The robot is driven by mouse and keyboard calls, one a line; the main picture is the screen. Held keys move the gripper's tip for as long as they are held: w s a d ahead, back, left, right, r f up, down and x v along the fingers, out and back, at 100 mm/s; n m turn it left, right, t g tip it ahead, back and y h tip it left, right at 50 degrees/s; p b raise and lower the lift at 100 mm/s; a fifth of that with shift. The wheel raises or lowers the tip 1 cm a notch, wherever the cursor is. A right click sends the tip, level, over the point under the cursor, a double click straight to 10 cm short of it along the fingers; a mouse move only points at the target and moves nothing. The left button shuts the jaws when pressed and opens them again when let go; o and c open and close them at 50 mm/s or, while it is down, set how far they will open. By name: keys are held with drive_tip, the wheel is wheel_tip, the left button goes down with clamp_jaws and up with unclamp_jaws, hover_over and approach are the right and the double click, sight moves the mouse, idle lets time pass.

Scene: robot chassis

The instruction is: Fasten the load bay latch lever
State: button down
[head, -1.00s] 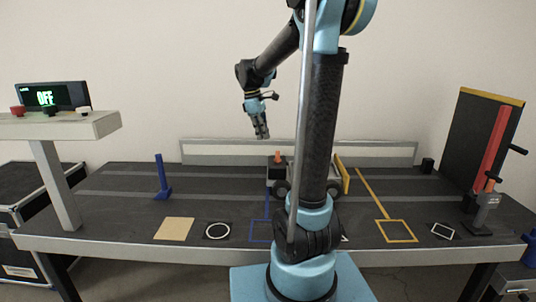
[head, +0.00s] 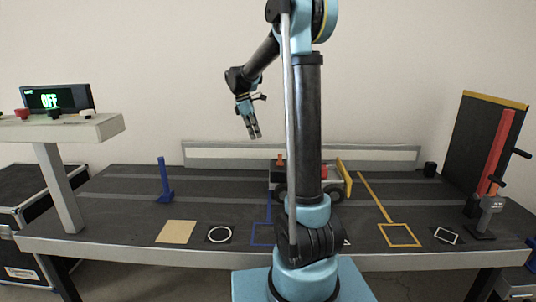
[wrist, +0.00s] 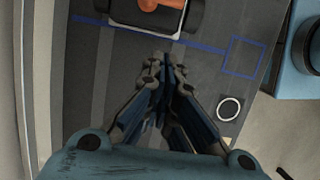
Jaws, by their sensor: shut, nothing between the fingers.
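The robot chassis (head: 283,190) stands on the table behind my arm, which hides part of it. An orange part (head: 281,160) stands up at its left end; it may be the latch lever, but I cannot tell for sure. An orange part also shows at the top edge of the wrist view (wrist: 148,5), cut off by the frame. A yellow panel (head: 345,177) is at the chassis's right end. My gripper (head: 254,135) hangs above and left of the chassis, apart from it. In the wrist view its fingers (wrist: 165,68) meet at the tips, empty.
A blue post (head: 163,180) stands at the left of the table. A red post with black handles (head: 496,155) and a grey device (head: 488,212) stand at the right. A raised shelf (head: 70,128) holds a display reading OFF (head: 57,97). The table front has flat markings.

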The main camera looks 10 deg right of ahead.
sight(280, 161)
drive_tip(key=shift+s+d+f, duration=0.25)
drive_tip(key=shift+d+f, duration=0.9)
drive_tip(key=shift+f, duration=0.55)
drive_tip(key=shift+s+d+f, duration=0.2)
drive_tip(key=shift+d+f, duration=0.9)
drive_tip(key=shift+f, duration=0.65)
drive_tip(key=shift+s+d+f, duration=0.25)
drive_tip(key=shift+d+f, duration=0.9)
drive_tip(key=shift+f, duration=0.55)
drive_tip(key=shift+a, duration=0.2)
drive_tip(key=shift+s+d+n, duration=0.1)
drive_tip(key=shift+d+n, duration=0.15)
drive_tip(key=shift+n, duration=0.05)
